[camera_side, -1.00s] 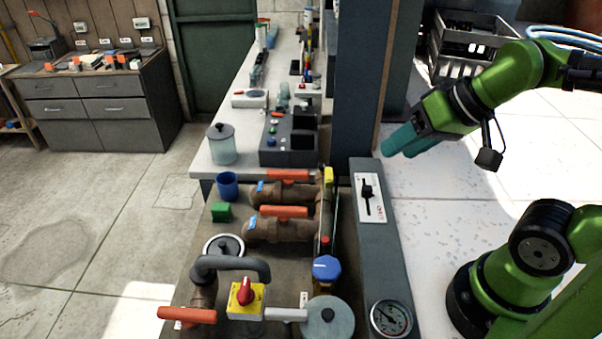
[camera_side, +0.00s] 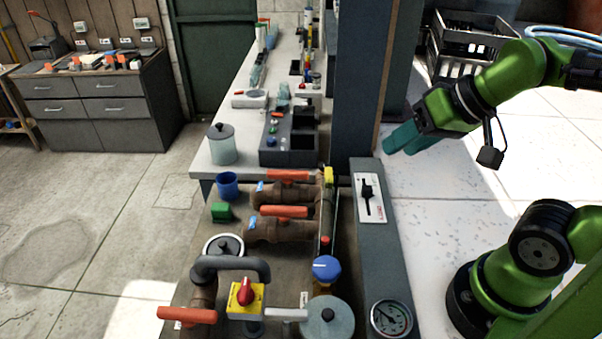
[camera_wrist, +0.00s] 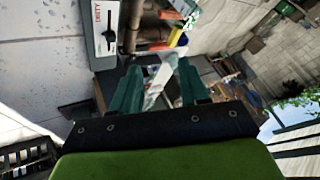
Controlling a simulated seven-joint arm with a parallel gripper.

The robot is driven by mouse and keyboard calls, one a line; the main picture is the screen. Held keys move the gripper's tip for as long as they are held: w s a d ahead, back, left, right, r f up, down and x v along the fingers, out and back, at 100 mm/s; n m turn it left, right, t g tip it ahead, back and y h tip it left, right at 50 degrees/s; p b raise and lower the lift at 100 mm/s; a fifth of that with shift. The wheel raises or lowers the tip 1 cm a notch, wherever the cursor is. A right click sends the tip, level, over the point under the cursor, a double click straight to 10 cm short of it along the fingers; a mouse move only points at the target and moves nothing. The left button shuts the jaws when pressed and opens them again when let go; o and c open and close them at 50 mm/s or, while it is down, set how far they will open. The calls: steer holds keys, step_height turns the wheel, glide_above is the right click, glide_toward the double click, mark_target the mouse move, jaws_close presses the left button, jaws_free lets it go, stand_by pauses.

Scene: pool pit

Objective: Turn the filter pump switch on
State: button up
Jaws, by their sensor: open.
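A white switch plate (camera_side: 371,208) with a black lever knob (camera_side: 366,191) sits on the grey panel. The knob is in the upper part of its slot. The plate also shows at the top of the wrist view (camera_wrist: 106,18). I cannot read a label that tells which is the filter pump switch. My gripper (camera_side: 393,147) is open and empty, up and right of the white plate and apart from it. Its two teal fingers show in the wrist view (camera_wrist: 160,88).
A dark blue-grey post (camera_side: 357,80) stands left of my gripper. A pressure gauge (camera_side: 391,318) is on the panel's near end. Pipes with orange handles (camera_side: 284,212) and a blue-capped valve (camera_side: 326,268) are left of the panel.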

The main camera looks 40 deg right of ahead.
steer(key=n+g+h, duration=0.2)
steer(key=n+g, duration=0.5)
steer(key=n, duration=2.4)
glide_above(243, 288)
step_height(243, 288, down, 4)
step_height(243, 288, down, 16)
steer(key=shift+s+f, duration=0.1)
steer(key=shift+f, duration=0.05)
